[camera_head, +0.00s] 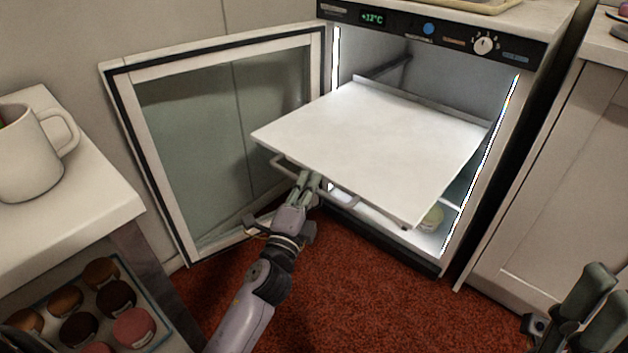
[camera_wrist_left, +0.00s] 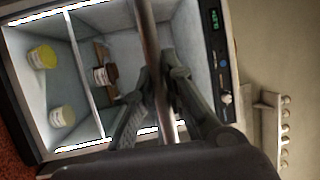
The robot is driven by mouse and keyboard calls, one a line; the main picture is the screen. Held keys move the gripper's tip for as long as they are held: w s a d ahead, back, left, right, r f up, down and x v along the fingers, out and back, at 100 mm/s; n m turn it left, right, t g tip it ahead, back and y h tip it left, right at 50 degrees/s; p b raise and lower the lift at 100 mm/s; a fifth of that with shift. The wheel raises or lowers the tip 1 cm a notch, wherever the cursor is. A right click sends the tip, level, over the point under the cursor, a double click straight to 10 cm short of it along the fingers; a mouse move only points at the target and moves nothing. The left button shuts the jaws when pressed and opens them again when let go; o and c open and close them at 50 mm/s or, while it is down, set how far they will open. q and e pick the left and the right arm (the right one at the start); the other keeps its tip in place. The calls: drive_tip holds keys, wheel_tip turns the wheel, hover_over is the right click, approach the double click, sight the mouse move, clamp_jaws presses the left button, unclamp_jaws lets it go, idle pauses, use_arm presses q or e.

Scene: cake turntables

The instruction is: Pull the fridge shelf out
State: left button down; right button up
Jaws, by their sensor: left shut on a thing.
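The fridge shelf (camera_head: 375,135) is a flat white panel that sticks well out of the open fridge (camera_head: 440,65) in the head view. A metal bar handle (camera_head: 343,198) runs below its front edge. My left gripper (camera_head: 308,180) is shut on this handle, under the shelf's front edge. In the left wrist view the handle bar (camera_wrist_left: 150,45) passes between the fingers of my left gripper (camera_wrist_left: 160,90). My right gripper (camera_head: 592,305) shows at the lower right corner, empty and away from the fridge; its two fingers stand apart.
The fridge door (camera_head: 220,130) stands open on the left. Jars (camera_wrist_left: 62,117) stand inside the fridge. A cabinet (camera_head: 560,190) is at the right. Red carpet (camera_head: 350,300) lies clear in front.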

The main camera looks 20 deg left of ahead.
use_arm(q)
drive_tip(key=c, duration=1.7)
unclamp_jaws()
drive_tip(key=shift+o, duration=0.2)
drive_tip(key=s+f, duration=0.1)
drive_tip(key=s, duration=0.6)
drive_tip(key=shift+s+d+f, duration=0.2)
